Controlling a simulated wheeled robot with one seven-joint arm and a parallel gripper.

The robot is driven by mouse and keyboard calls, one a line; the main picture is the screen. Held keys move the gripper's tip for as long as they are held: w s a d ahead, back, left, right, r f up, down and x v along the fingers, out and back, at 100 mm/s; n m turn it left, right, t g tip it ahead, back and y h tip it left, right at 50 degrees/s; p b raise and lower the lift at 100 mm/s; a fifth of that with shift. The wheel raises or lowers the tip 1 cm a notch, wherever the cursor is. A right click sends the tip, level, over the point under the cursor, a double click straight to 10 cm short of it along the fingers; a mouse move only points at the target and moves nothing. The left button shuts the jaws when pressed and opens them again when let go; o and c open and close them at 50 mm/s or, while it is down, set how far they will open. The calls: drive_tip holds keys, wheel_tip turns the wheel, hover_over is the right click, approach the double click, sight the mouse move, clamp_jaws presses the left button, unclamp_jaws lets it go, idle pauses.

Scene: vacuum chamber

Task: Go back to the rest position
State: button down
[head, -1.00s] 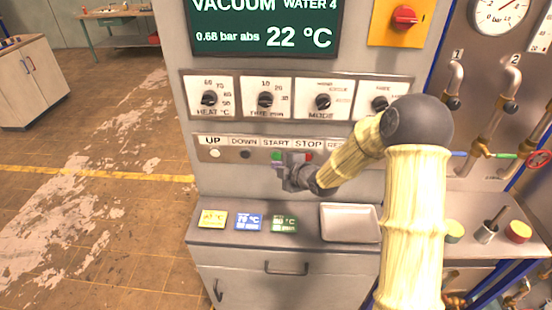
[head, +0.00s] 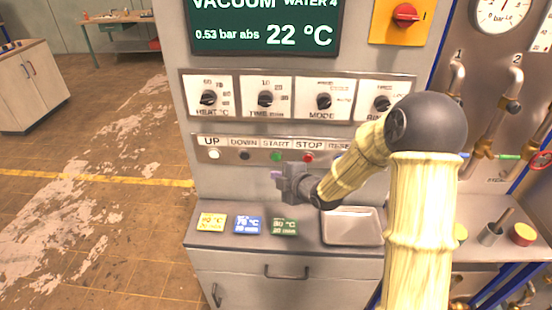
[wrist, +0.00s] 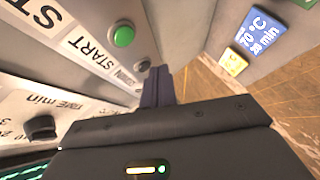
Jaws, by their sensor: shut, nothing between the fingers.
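My gripper (head: 278,176) is just in front of the control panel, below the button row and above the shelf with the cards. In the wrist view its fingers (wrist: 157,86) are together and empty, apart from the green START button (wrist: 123,37). In the head view the green START button (head: 276,156) and red STOP button (head: 308,158) show above the gripper. The display (head: 265,28) reads VACUUM, 0.53 bar abs and 22 °C. My arm hides the right end of the panel.
Yellow (head: 212,223), blue (head: 248,225) and green (head: 284,226) cards lie on the shelf beside a grey tray (head: 350,228). Four-dial row: the HEAT dial (head: 208,98) is leftmost. Pipes and valves (head: 500,110) stand at the right. The floor at left is open.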

drive_tip(key=s+d+m+g+h, duration=0.4)
drive_tip(key=s+d+m+h, duration=0.3)
drive_tip(key=s+d+m, duration=0.5)
drive_tip(key=s+d+m+g+h, duration=0.1)
drive_tip(key=s+d+m+g, duration=0.2)
drive_tip(key=s+m, duration=0.6)
drive_tip(key=s+d, duration=0.1)
drive_tip(key=s, duration=0.3)
drive_tip(key=shift+d+r+m+g, duration=0.3)
drive_tip(key=shift+d+r+m, duration=0.1)
